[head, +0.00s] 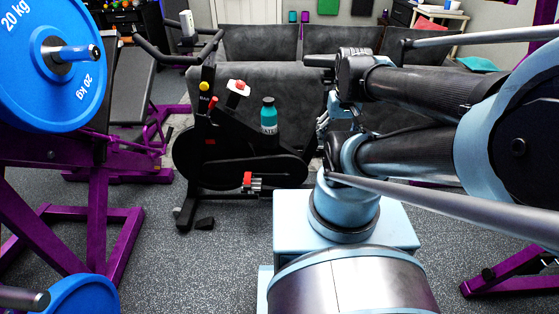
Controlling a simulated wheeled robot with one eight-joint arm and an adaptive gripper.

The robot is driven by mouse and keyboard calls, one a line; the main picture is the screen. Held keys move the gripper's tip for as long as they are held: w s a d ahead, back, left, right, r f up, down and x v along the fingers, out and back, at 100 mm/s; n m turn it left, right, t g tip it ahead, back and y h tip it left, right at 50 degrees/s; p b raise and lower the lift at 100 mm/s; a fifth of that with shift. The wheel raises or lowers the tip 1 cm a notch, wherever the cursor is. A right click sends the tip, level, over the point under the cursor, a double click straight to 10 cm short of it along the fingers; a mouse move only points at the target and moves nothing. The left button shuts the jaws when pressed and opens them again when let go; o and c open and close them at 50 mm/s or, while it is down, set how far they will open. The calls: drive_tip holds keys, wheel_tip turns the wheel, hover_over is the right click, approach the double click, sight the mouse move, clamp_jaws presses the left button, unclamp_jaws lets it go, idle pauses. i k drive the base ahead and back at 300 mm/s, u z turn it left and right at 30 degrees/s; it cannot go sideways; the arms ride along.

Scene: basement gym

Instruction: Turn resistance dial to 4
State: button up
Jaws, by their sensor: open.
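A black exercise bike (240,158) stands left of my arm. A yellow knob (204,87) is on its front post, with small lettering below it. A small red part (213,102) sits just beside it, and a red-and-white piece (238,87) is on the frame to the right. I cannot tell which of these is the resistance dial, and no dial number is readable. My gripper (322,123) appears partly hidden behind my folded arm, to the right of the bike's front post and apart from these knobs. It is open; nothing shows held in it.
A teal bottle (269,117) stands on the bike's frame. A red-ended pedal (248,181) sticks out low down. A purple rack (98,210) with a blue 20 kg plate (25,60) fills the left. A grey sofa (262,85) stands behind. Floor (190,265) in front is clear.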

sight(240, 85)
drive_tip(key=k, duration=1.3)
drive_tip(key=z, duration=0.55)
drive_tip(key=i, duration=1.8)
drive_tip(key=u, duration=0.65)
